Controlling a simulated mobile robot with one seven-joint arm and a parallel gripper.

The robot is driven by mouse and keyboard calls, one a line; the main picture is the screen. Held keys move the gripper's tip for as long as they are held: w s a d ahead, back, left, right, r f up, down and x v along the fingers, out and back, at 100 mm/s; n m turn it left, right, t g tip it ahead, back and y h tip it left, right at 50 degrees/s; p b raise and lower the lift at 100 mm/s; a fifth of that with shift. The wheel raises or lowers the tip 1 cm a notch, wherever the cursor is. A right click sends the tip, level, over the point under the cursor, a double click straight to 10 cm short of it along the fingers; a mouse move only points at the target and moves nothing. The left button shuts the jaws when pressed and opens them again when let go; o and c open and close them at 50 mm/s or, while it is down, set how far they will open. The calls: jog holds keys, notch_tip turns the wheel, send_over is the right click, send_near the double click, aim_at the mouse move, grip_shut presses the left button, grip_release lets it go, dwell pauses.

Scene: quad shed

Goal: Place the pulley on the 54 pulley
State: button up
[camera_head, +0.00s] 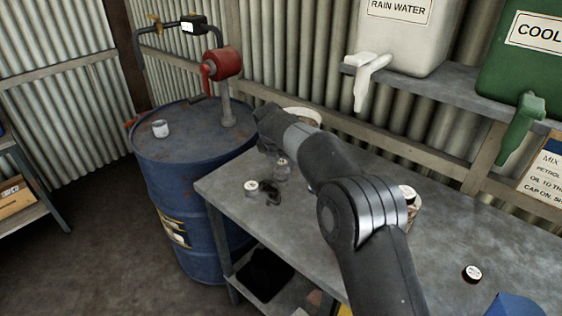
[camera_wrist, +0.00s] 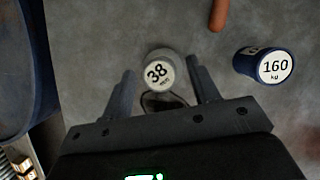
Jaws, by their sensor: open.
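In the wrist view a grey cylinder with a white top marked "38 mm" (camera_wrist: 158,72) stands on the bench between the spread fingers of my gripper (camera_wrist: 160,80). My gripper is open, and I cannot tell whether either finger touches the cylinder. A dark loop (camera_wrist: 162,102) shows just below it, partly hidden by the gripper. In the head view my gripper (camera_head: 272,135) is over the bench's left end, its fingers unclear. A small white-topped piece (camera_head: 251,188) and a dark piece (camera_head: 271,194) lie near there. I see no label reading 54.
A blue drum (camera_head: 190,160) with a red pump (camera_head: 222,64) stands left of the grey bench (camera_head: 450,240). A dark white-topped jar (camera_head: 472,273) stands at the right.

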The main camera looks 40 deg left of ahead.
jog(key=v, duration=1.2)
